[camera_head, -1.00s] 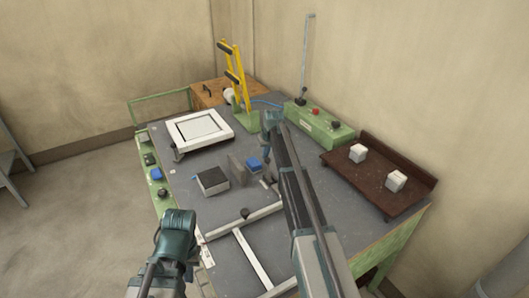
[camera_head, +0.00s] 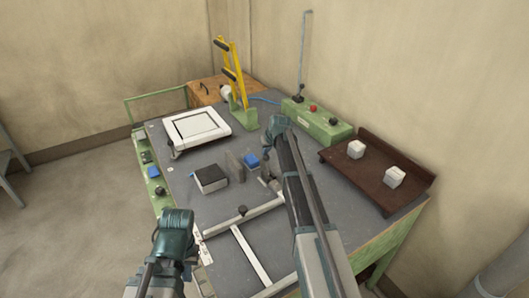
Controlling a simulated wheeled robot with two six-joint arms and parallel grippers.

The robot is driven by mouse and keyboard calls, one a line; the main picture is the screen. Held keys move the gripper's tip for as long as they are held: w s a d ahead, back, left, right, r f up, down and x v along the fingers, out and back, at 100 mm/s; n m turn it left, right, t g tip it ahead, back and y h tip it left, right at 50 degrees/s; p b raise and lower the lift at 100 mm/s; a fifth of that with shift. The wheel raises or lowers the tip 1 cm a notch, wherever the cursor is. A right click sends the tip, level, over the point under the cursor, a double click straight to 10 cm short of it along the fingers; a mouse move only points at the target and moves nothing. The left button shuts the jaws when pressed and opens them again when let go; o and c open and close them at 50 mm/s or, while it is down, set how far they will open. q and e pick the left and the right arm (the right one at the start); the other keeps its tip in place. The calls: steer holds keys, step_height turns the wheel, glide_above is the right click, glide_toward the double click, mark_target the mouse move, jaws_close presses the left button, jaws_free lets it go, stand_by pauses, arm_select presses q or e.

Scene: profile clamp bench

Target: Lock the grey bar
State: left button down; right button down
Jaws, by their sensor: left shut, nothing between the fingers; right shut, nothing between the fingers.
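A grey upright block (camera_head: 235,166), possibly the grey bar or part of its clamp, stands mid-bench beside a blue-topped piece (camera_head: 251,160). A pale block with a black top (camera_head: 210,178) is just left of it. A white T-shaped rail (camera_head: 250,256) with a black knob (camera_head: 242,210) lies nearer me. My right gripper (camera_head: 266,178) is shut and empty, low over the bench just right of the blue-topped piece; whether it touches anything is unclear. My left gripper (camera_head: 190,268) is shut and empty at the near left edge, partly hidden by its own arm.
A white framed plate (camera_head: 196,128) lies at the back left. A yellow lever stand (camera_head: 231,72) is behind it. A green control box (camera_head: 318,124) with a red button sits at the back right. A brown tray (camera_head: 375,183) holds two white cubes. Green-edged panel with buttons runs along the left.

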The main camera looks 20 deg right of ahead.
steer(key=shift+s+d+f+t+b, duration=0.15)
steer(key=shift+s+t+b, duration=0.45)
steer(key=shift+s, duration=0.35)
steer(key=s+t+b, duration=0.3)
steer(key=shift+s+d+y, duration=0.3)
steer(key=shift+s+d, duration=0.05)
steer(key=shift+d, duration=0.05)
steer(key=shift+b, duration=0.3)
steer(key=w+r+p, duration=0.3)
steer(key=shift+w+r, duration=0.15)
steer(key=shift+w, duration=0.15)
steer(key=s+f+p+v, duration=0.1)
steer(key=p+v, duration=0.4)
steer(key=v, duration=0.4)
steer(key=shift+s+r, duration=0.2)
steer(key=shift+s, duration=0.05)
